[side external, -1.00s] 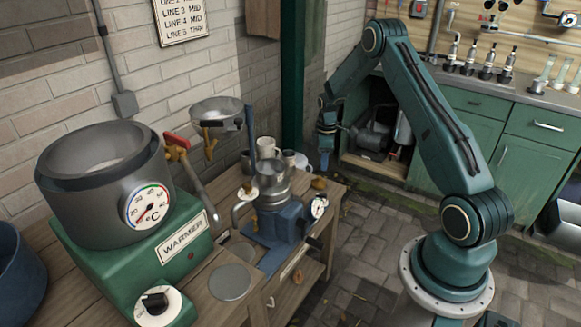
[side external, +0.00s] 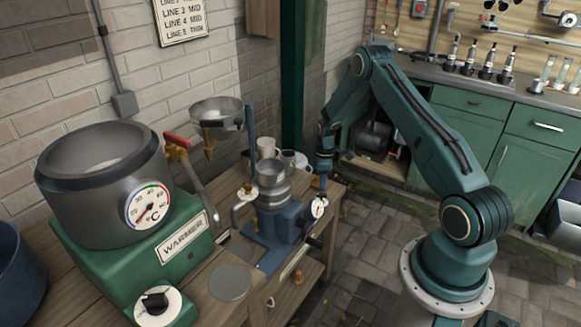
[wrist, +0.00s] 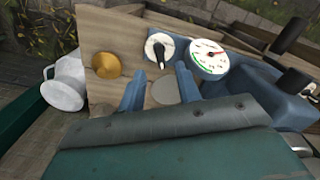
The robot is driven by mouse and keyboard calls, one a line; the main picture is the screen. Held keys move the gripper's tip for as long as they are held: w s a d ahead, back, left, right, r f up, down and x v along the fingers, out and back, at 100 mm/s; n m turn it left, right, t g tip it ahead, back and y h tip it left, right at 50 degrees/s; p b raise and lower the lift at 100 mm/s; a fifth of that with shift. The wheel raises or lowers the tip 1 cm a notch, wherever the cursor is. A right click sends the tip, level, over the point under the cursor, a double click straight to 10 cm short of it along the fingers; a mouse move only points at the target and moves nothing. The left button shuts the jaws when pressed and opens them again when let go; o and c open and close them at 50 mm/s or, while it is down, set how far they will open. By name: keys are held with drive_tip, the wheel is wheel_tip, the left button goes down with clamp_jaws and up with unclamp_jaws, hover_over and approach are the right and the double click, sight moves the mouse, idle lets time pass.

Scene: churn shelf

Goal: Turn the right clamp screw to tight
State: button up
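The blue machine (side external: 278,222) with a metal vessel on top stands on the wooden bench. My gripper (side external: 322,190) points down at its right side, close to its round gauge (side external: 318,208). In the wrist view my gripper's two blue fingers (wrist: 160,72) are apart, with nothing held between them. A white dial with a black knob (wrist: 160,47) lies just beyond the fingertips, left of the gauge (wrist: 208,58). Black-ended handles (wrist: 291,34) show at the machine's right side in the wrist view. I cannot tell which part is the right clamp screw.
A brass disc (wrist: 106,65) and white mug (wrist: 63,88) are left of the fingers in the wrist view. The green warmer (side external: 180,255) with its pot stands at left, and a funnel (side external: 217,112) is behind the machine. Open floor lies right of the bench.

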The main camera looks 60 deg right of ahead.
sight(322, 194)
drive_tip(key=shift+f, duration=2.7)
clamp_jaws()
